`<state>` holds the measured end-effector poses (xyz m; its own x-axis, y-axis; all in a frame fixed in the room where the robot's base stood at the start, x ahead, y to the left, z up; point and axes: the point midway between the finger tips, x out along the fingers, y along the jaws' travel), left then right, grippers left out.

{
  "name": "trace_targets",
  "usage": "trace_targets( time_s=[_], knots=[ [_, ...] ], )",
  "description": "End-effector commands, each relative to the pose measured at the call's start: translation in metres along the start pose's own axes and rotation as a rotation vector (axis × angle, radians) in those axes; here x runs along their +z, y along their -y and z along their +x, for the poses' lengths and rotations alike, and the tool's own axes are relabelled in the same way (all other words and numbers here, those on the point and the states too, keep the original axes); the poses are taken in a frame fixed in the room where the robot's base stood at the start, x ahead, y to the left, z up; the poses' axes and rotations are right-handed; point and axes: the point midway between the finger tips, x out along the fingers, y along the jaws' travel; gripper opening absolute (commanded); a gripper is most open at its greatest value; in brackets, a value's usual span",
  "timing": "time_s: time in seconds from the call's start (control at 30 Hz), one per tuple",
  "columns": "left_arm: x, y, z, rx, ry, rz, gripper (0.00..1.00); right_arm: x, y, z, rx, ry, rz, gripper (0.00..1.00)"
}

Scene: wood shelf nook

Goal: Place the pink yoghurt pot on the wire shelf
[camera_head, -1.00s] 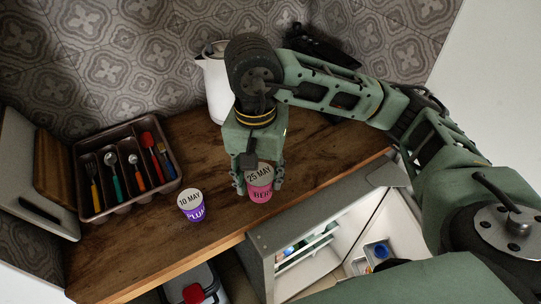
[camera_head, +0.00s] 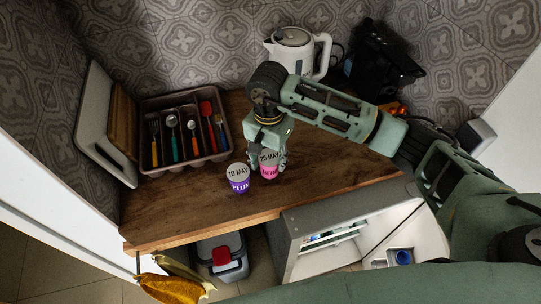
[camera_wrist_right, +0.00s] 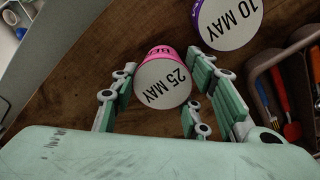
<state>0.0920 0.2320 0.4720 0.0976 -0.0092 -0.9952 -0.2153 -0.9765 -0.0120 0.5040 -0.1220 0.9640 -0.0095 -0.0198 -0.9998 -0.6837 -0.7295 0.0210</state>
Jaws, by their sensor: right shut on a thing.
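The pink yoghurt pot (camera_head: 269,172), its pale lid marked 25 MAY, is on or just above the wooden counter; I cannot tell which. My right gripper (camera_head: 268,166) is shut on it, reaching from behind with a finger on each side. In the right wrist view the pot (camera_wrist_right: 165,79) sits between the fingers (camera_wrist_right: 155,98), lid facing the camera. An open white fridge (camera_head: 291,245) stands below the counter front at right. A pale shelf (camera_head: 334,238) shows inside; whether it is wire is too small to tell. My left gripper is out of view.
A purple pot (camera_head: 239,185), lid marked 10 MAY, stands close left of the pink one. A cutlery tray (camera_head: 146,112), boards (camera_head: 104,128) and a kettle (camera_head: 294,50) surround the workspace. The open fridge door (camera_head: 415,232) stands at right. Counter right of the pots is clear.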

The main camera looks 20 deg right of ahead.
Motion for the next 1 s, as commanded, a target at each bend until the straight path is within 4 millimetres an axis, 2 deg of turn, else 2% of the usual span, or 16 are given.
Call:
trace_targets(
  time_s=[0.03, 0.1, 0.5, 0.53, 0.73, 1.0],
  knots=[
    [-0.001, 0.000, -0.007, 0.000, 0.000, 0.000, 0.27, 0.001, 0.000, 0.003, 0.001, 0.002, 0.002, 0.13],
    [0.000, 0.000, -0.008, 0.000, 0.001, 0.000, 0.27, 0.000, 0.000, 0.009, -0.001, 0.000, 0.002, 0.13],
    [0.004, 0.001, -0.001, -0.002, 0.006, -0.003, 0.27, 0.000, 0.001, 0.016, -0.002, -0.002, 0.001, 0.13],
    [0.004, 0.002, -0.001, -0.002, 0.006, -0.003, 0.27, 0.000, 0.001, 0.016, -0.002, -0.002, 0.001, 0.43],
    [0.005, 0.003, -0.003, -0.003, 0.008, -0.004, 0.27, 0.000, 0.000, 0.015, -0.002, -0.001, 0.001, 0.60],
    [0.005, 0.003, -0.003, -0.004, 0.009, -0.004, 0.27, 0.000, 0.000, 0.014, -0.002, -0.001, 0.001, 0.61]
  ],
)
